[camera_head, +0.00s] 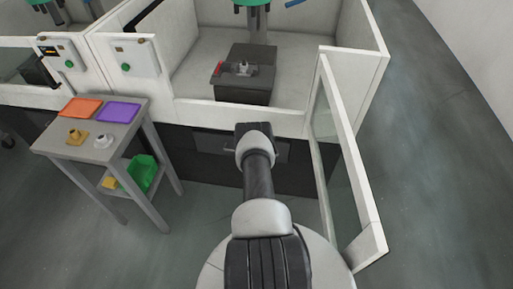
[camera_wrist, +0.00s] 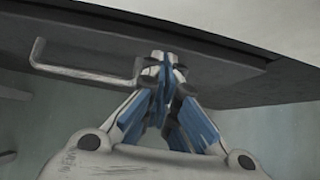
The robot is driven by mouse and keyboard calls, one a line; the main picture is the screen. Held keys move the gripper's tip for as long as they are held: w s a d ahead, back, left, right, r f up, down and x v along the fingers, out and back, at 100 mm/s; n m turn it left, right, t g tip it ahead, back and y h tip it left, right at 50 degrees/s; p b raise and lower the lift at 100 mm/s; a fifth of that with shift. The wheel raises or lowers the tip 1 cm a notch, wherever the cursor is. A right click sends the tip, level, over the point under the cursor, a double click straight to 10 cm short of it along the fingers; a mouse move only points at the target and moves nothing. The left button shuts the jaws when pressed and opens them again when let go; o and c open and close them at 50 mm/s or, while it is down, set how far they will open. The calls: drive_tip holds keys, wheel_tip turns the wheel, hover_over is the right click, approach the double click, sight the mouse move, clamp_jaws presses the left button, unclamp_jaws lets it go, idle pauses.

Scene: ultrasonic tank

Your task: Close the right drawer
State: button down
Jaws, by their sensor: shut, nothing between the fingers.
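The drawer front (camera_head: 208,143) is a dark panel low in the cabinet under the enclosure in the head view, and my arm covers its middle. In the wrist view the dark drawer front (camera_wrist: 225,72) runs across the picture, with a bent metal bar handle (camera_wrist: 85,73) at its left. My gripper (camera_wrist: 165,62) has blue fingers, shut and empty. Its tips are at the drawer front, right of the handle, touching or very close; I cannot tell which. The fingertips are hidden by my arm in the head view. How far the drawer stands out is unclear.
An open glass door (camera_head: 338,165) stands right of my arm. A grey side table (camera_head: 100,152) at left bears an orange tray (camera_head: 82,109), a purple tray (camera_head: 117,112) and small parts. A green bin (camera_head: 143,172) sits below. The floor at right is clear.

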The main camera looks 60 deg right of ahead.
drive_tip(key=v, duration=0.8)
drive_tip(key=shift+a+r, duration=0.15)
drive_tip(key=shift+a, duration=0.1)
drive_tip(key=shift+s, duration=0.1)
